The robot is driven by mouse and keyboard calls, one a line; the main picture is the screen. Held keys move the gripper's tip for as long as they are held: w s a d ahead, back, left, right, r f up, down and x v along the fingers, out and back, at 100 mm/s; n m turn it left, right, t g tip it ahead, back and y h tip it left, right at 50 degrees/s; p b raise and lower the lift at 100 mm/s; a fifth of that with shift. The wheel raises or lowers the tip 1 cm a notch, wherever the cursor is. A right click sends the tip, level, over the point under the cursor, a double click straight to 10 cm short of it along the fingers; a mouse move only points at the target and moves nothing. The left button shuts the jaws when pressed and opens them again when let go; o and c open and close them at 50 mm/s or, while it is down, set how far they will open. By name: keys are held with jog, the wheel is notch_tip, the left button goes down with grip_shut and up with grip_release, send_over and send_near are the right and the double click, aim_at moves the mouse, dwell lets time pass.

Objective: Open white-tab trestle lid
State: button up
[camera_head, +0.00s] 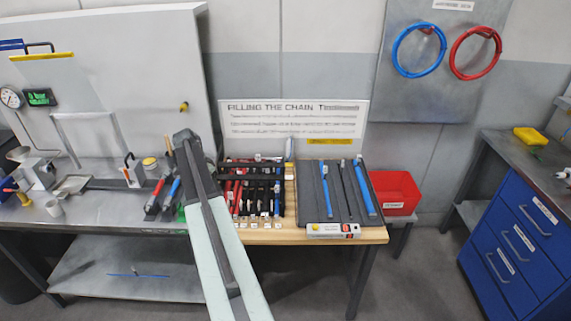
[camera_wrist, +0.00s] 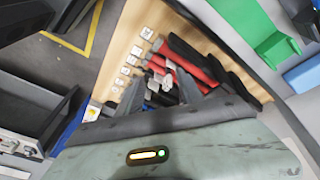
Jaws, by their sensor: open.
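The wooden trestle table (camera_head: 300,236) stands at centre in the head view. On its left half is a black rack (camera_head: 283,180) of red, black and blue pieces, with small white tags (camera_head: 253,224) along the front edge. I cannot tell which part is the white-tab lid. In the wrist view, white tags (camera_wrist: 136,50) line the wood beside red pieces (camera_wrist: 188,62) and black ones, and a small white piece (camera_wrist: 158,72) shows among them. My gripper (camera_wrist: 175,108) is open above the rack, with nothing seen between its jaws. In the head view my arm hides the rack's left side.
A dark tray (camera_head: 312,200) with blue and black rods sits right of the rack, a white labelled box (camera_head: 333,230) before it. A red bin (camera_head: 397,190) stands further right. A grey bench (camera_head: 100,215) stands left, blue drawers (camera_head: 520,240) right.

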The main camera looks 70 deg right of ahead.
jog(key=s+d+r+m+g+p, duration=0.1)
jog(key=s+d+r+m, duration=0.15)
jog(key=s+d, duration=0.45)
jog(key=s+d+r+m+p, duration=0.1)
jog(key=s+d+m, duration=0.35)
jog(key=d, duration=0.45)
jog(key=m, duration=0.2)
send_near(290, 177)
jog(key=shift+g, duration=0.4)
jog(key=b+x, duration=0.4)
jog(key=w+b+x, duration=0.1)
jog(key=b+x, duration=0.1)
jog(key=shift+s+d+f+b, duration=0.1)
jog(key=shift+f+b, duration=0.3)
jog(key=shift+f, duration=0.05)
jog(key=shift+s+d+f+b, duration=0.1)
jog(key=shift+s+f+b, duration=0.15)
jog(key=shift+f+b, duration=0.05)
jog(key=shift+r, duration=0.1)
grip_shut()
